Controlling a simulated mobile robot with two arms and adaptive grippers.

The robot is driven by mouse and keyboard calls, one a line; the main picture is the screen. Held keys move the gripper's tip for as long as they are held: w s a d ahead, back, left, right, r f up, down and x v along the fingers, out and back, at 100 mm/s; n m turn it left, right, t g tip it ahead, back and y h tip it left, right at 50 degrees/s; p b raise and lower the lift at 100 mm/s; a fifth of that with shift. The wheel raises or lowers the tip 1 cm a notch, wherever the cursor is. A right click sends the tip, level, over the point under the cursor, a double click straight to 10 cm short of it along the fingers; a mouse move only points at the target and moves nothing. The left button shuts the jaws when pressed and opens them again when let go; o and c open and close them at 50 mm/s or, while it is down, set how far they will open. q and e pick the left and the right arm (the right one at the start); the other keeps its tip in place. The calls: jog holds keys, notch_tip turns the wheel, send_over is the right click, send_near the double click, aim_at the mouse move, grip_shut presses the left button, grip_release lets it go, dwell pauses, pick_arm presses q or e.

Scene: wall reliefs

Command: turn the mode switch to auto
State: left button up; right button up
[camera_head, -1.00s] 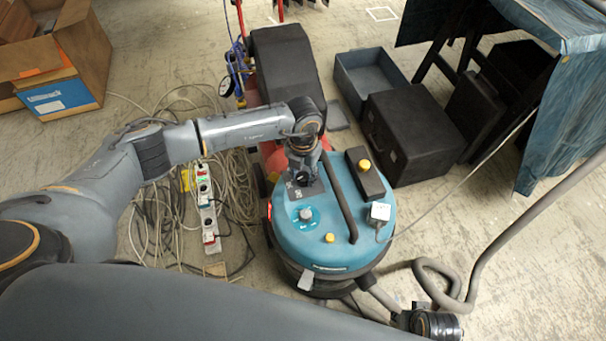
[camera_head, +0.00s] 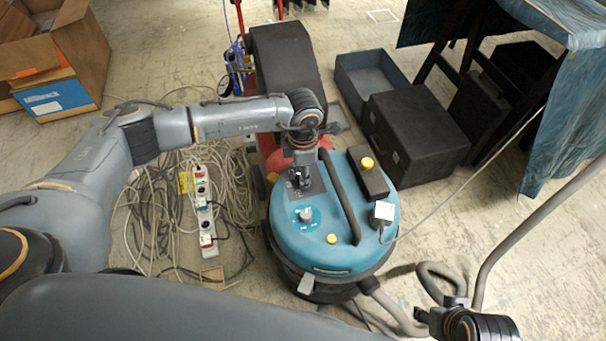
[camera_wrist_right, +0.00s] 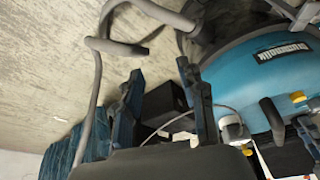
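The mode switch (camera_head: 306,214) appears to be the small pale knob on a blue round dial on the teal lid of a vacuum (camera_head: 335,256). Its pointing direction is too small to read. My left gripper (camera_head: 299,184) points down over the lid, just behind the knob and apart from it in the picture. Its fingers are small and dark, so their opening is unclear. My right gripper (camera_wrist_right: 160,70) is open and empty in the wrist view, with the vacuum (camera_wrist_right: 245,78) beyond it. In the head view the right wrist (camera_head: 480,326) is at the lower right.
The lid also bears a yellow button (camera_head: 331,239), a black box with a yellow knob (camera_head: 367,163), a grey plug (camera_head: 383,212) and a dark handle (camera_head: 342,197). A hose (camera_head: 520,228) curves at right. Cables and a power strip (camera_head: 203,205) lie left. A black case (camera_head: 418,135) stands behind right.

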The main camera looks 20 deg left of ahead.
pick_arm(q)
jog(key=shift+w+m, duration=0.1)
jog(key=shift+m, duration=0.4)
jog(key=shift+m+b, duration=0.3)
jog(key=shift+b, duration=0.05)
jog(key=shift+m+b, duration=0.65)
jog(key=shift+m, duration=1.05)
pick_arm(e)
jog(key=shift+s, duration=0.35)
pick_arm(q)
jog(key=o, duration=1.2)
jog(key=shift+r, duration=0.15)
pick_arm(e)
jog(key=shift+w, duration=0.1)
pick_arm(q)
notch_tip(320, 180, up, 12)
jog(key=shift+f, duration=0.1)
